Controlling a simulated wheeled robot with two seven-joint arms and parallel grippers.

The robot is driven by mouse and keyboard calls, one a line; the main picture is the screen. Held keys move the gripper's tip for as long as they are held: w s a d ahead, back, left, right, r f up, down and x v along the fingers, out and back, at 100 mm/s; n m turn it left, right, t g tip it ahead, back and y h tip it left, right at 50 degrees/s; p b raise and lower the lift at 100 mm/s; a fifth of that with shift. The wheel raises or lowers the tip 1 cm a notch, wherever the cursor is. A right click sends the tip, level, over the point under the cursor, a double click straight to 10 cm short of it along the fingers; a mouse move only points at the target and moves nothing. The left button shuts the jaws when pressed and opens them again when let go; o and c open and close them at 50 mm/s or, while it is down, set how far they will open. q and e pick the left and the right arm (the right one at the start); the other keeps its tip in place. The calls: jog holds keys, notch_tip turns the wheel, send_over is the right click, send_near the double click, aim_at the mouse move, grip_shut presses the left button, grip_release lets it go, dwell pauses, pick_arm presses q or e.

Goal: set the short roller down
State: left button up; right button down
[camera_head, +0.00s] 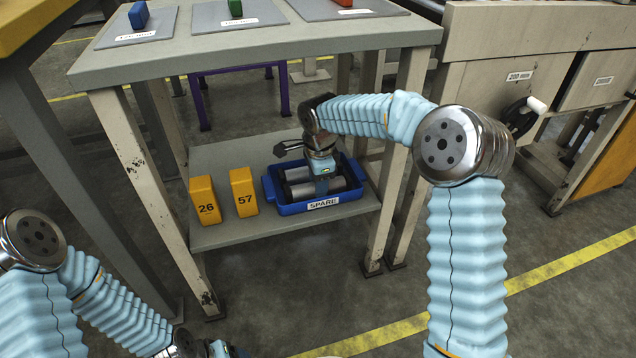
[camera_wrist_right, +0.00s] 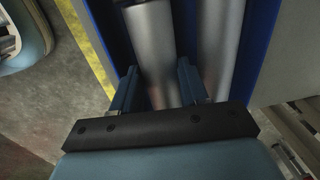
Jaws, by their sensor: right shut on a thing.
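My right gripper (camera_head: 322,186) reaches down into the blue tray marked SPARE (camera_head: 324,207) on the lower shelf. In the right wrist view its two fingers (camera_wrist_right: 159,88) stand on either side of a grey metal roller (camera_wrist_right: 153,45), shut on it. A second grey roller (camera_wrist_right: 219,50) lies beside it, close to the tray's blue wall (camera_wrist_right: 249,45). Whether the held roller touches the tray floor cannot be told.
Two yellow blocks, 26 (camera_head: 205,201) and 57 (camera_head: 243,192), stand on the lower shelf (camera_head: 222,236) left of the tray. The table top (camera_head: 290,47) overhangs the shelf, with table legs (camera_head: 397,170) at its corners. A bench with a handwheel (camera_head: 523,117) stands at right.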

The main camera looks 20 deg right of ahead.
jog(key=shift+f, duration=0.1)
jog(key=c, duration=0.6)
grip_release()
jog(key=r, duration=0.2)
jog(key=r+p, duration=0.1)
jog(key=r, duration=0.2)
jog(key=r+p, duration=0.1)
jog(key=r, duration=0.1)
jog(key=shift+s+r, duration=0.3)
jog(key=shift+r, duration=0.1)
